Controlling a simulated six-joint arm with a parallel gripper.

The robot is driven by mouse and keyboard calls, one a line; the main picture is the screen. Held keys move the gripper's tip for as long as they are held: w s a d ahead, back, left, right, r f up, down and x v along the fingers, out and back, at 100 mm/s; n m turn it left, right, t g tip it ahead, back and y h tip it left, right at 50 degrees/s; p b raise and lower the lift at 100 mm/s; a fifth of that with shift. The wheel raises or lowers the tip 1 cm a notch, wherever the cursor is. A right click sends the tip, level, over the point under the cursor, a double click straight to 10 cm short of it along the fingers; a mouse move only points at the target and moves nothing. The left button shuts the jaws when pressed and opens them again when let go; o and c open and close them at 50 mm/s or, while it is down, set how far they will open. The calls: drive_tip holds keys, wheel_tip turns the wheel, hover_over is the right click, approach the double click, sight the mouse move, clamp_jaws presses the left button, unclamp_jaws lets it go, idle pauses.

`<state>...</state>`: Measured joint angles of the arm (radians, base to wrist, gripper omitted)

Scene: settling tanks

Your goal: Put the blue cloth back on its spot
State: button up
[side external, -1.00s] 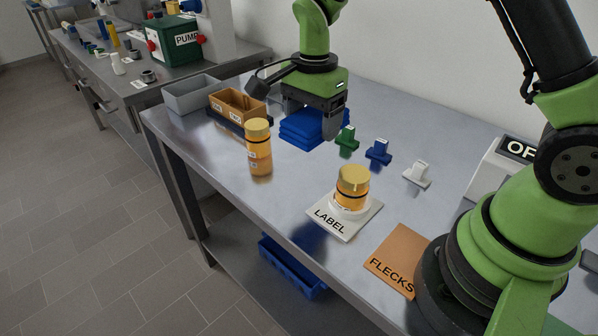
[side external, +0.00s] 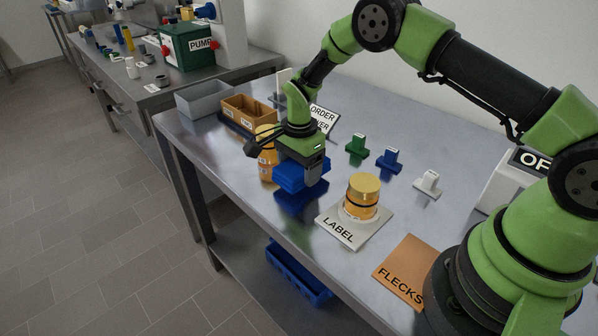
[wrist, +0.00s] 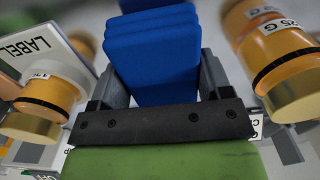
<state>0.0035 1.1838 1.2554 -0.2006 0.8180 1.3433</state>
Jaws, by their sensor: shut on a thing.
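The blue cloth (side external: 296,174), a folded stack of layers, is held by my gripper (side external: 311,176) above the steel table. A dark blue reflection shows on the table below it. In the wrist view the cloth (wrist: 153,55) sits between the two fingers of my gripper (wrist: 158,80), which are shut on it. I cannot tell which place is the cloth's spot; no marking for it is visible.
An orange jar (side external: 265,168) stands close behind and left of the cloth. Another jar (side external: 362,193) stands on the LABEL mat (side external: 341,232). Green (side external: 357,148), blue (side external: 389,159) and white (side external: 428,184) small pieces stand right. An orange FLECKS mat (side external: 402,268) lies in front. Left are a brown box (side external: 248,112) and grey bin (side external: 203,98).

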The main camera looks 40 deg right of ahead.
drive_tip(key=shift+f, duration=0.75)
drive_tip(key=shift+f, duration=0.15)
drive_tip(key=o, duration=1)
drive_tip(key=shift+c, duration=0.2)
